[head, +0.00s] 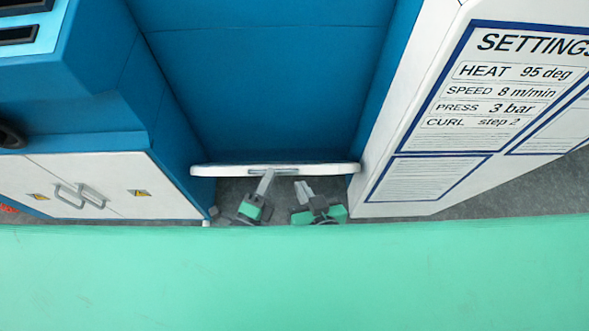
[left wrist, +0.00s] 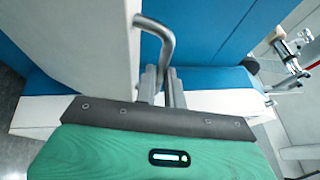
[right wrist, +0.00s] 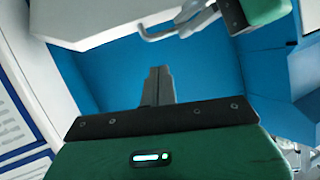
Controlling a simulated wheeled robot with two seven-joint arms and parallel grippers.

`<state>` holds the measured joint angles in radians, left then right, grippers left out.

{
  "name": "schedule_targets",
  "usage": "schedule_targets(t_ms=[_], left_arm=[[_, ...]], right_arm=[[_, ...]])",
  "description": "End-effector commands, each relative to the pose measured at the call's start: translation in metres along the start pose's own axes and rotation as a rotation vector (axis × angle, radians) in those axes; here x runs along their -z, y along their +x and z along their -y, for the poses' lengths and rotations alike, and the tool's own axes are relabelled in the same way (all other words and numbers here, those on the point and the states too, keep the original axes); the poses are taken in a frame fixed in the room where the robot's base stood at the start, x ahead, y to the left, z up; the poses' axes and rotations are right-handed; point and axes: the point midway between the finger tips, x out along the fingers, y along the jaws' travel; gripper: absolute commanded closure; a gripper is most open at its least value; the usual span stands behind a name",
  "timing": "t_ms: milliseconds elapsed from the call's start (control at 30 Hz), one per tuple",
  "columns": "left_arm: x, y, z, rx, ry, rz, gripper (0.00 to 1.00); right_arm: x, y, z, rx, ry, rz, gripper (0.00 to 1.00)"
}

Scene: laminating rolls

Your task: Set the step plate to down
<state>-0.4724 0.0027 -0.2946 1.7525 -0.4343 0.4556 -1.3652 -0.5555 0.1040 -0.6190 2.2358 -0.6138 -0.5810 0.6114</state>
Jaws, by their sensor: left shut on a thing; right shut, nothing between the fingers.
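The step plate (head: 220,170) is a white board at the foot of the blue machine, seen as a narrow strip in the head view. In the left wrist view its flat white face (left wrist: 85,40) fills the upper left. A bent grey metal handle (left wrist: 168,35) stands off that face. My left gripper (head: 269,176) is shut on the handle; its fingers (left wrist: 160,75) hide part of the bar. My right gripper (head: 301,185) is shut and empty, just right of the left one and apart from the plate. Its closed fingers (right wrist: 157,72) show in the right wrist view.
The blue machine front (head: 270,80) rises behind the plate. A white cabinet with grey handles (head: 75,195) stands at left, and a white settings panel (head: 470,120) reading "CURL step 2" at right. A wide green surface (head: 290,280) fills the near side. Grey floor shows around the grippers.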

Motion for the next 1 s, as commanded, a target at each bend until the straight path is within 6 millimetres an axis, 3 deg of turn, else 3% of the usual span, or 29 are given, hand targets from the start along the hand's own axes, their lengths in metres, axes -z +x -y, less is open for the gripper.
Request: schedule_targets(t_ms=[200,733,1000], left_arm=[[-0.001,-0.001,-0.005,-0.013,0.001,0.001,1.00],[-0.001,-0.001,-0.006,-0.014,0.001,0.001,1.00],[-0.001,-0.001,-0.006,-0.014,0.001,0.001,1.00]], right_arm=[[-0.006,0.004,0.010,-0.139,0.030,0.001,1.00],[0.017,-0.009,0.020,-0.354,0.122,-0.186,1.00],[0.023,0.018,0.010,-0.357,0.123,-0.194,1.00]])
